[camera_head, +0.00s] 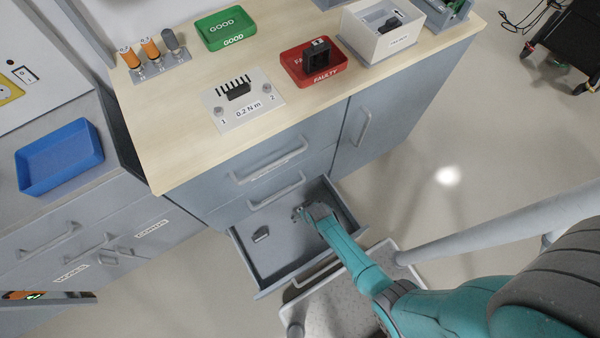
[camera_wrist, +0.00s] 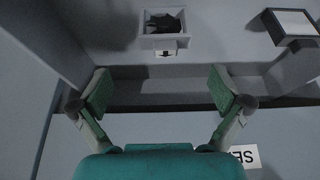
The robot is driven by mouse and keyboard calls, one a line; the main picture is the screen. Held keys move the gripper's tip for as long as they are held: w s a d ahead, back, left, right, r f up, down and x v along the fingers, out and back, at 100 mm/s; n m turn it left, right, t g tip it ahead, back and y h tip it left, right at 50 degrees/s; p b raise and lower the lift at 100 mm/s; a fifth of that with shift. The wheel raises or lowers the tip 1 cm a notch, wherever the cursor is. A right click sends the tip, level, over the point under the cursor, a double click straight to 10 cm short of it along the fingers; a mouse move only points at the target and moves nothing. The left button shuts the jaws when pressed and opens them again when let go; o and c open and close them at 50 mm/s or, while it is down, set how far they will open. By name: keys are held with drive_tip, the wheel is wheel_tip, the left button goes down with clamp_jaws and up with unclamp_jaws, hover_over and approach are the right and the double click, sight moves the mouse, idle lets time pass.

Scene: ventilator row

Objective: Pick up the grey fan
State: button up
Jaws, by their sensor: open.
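In the wrist view, a small grey square-framed fan (camera_wrist: 180,42) with a dark centre and a pale arrow label lies at the top middle, on the drawer floor. My gripper (camera_wrist: 160,89) is open and empty, its green-padded fingers wide apart. The fan shows above the gap between the fingertips, and the fingers do not touch it. In the head view, my gripper (camera_head: 299,213) is over the open drawer (camera_head: 285,250); I cannot make out the fan there, and my arm covers part of the drawer.
A small grey block (camera_head: 261,234) lies in the drawer; a pale-topped block shows in the wrist view (camera_wrist: 291,24). Drawer walls surround my gripper. On the worktop are a green GOOD tray (camera_head: 226,25), a red FAULTY tray (camera_head: 300,78) holding a black fan, and a test plate (camera_head: 222,98).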

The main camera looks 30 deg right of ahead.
drive_tip(key=shift+a+x, duration=0.2)
drive_tip(key=shift+x, duration=1.05)
drive_tip(key=shift+a+x, duration=0.2)
drive_tip(key=shift+x, duration=2.2)
drive_tip(key=shift+c, duration=0.3)
drive_tip(key=c, duration=1.1)
